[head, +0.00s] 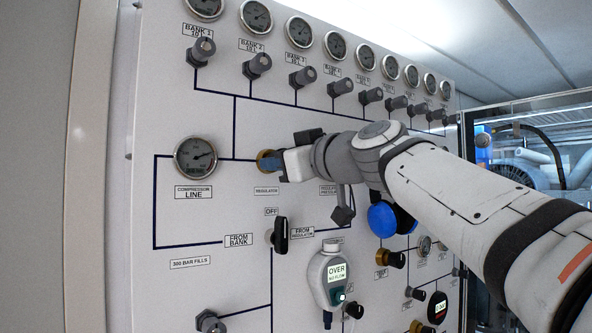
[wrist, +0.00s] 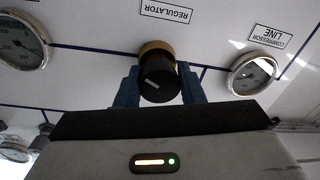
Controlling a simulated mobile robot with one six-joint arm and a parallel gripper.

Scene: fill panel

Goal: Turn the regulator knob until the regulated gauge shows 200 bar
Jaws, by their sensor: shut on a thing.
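The black regulator knob (wrist: 158,80) with a brass collar and a white pointer mark is centred in the wrist view, under the REGULATOR label. My gripper (wrist: 158,88) is shut on it, with one blue finger on each side. In the head view my gripper (head: 271,165) reaches the panel beside the brass collar (head: 263,158); the knob is mostly hidden there. A large gauge (wrist: 20,42), apparently the regulated gauge, is cut off at the wrist view's left edge; I cannot read its value. In the head view my arm hides it.
The compressor line gauge (head: 195,155) is left of the knob; it shows in the wrist view too (wrist: 252,74). The black selector lever (head: 281,235), a handheld meter reading OVER (head: 334,274) and a blue knob (head: 382,219) sit below. Several bank valves line the top.

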